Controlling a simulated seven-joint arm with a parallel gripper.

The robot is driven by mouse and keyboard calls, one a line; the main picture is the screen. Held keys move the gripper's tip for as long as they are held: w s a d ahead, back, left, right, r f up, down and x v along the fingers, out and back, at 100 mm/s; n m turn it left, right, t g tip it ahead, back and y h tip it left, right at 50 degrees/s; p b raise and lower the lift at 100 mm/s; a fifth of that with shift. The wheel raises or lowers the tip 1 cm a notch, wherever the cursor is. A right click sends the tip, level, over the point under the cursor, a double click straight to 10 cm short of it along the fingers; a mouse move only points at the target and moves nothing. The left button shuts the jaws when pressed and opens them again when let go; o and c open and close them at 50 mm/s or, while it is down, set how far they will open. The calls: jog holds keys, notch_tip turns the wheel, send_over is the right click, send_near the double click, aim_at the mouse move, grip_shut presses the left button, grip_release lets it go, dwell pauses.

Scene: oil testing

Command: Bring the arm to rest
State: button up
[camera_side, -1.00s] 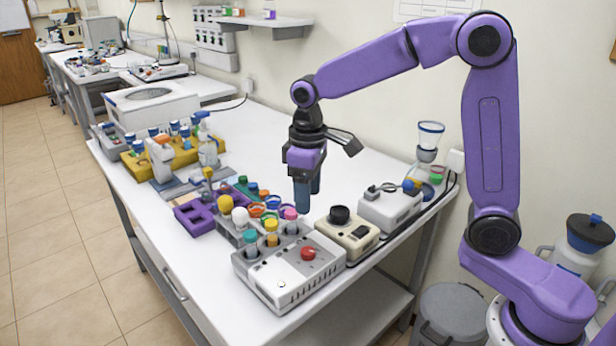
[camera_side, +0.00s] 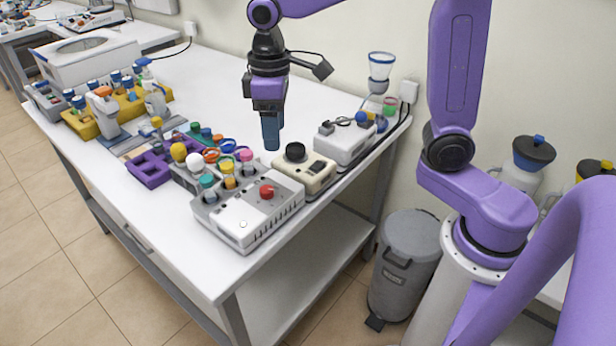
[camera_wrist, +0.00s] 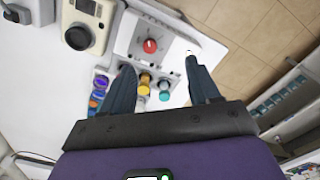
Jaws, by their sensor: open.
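My gripper (camera_side: 271,132) points down over the white bench (camera_side: 215,82), behind the grey machine with the red knob. In the wrist view my gripper (camera_wrist: 165,85) has its two blue-grey fingers spread apart, with nothing between them. Beyond the fingertips in that view is the grey machine (camera_wrist: 172,40) with its red knob (camera_wrist: 150,46). Capped tubes with yellow (camera_wrist: 144,80) and teal (camera_wrist: 164,85) tops stand at its edge. In the side view the fingers overlap, so the gap between them is hidden.
A cream device with a black knob (camera_side: 294,152) and a white device (camera_side: 345,143) stand right of my gripper. A purple rack (camera_side: 150,170) and a yellow rack (camera_side: 82,126) stand left. A grey bin (camera_side: 403,262) is on the floor. Bare bench lies behind the gripper.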

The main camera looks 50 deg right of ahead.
jog(key=s+d+f+n, duration=0.2)
jog(key=s+d, duration=0.1)
jog(key=s, duration=0.8)
jog(key=s+d+f+n, duration=0.3)
jog(key=s, duration=0.9)
jog(key=shift+d, duration=0.35)
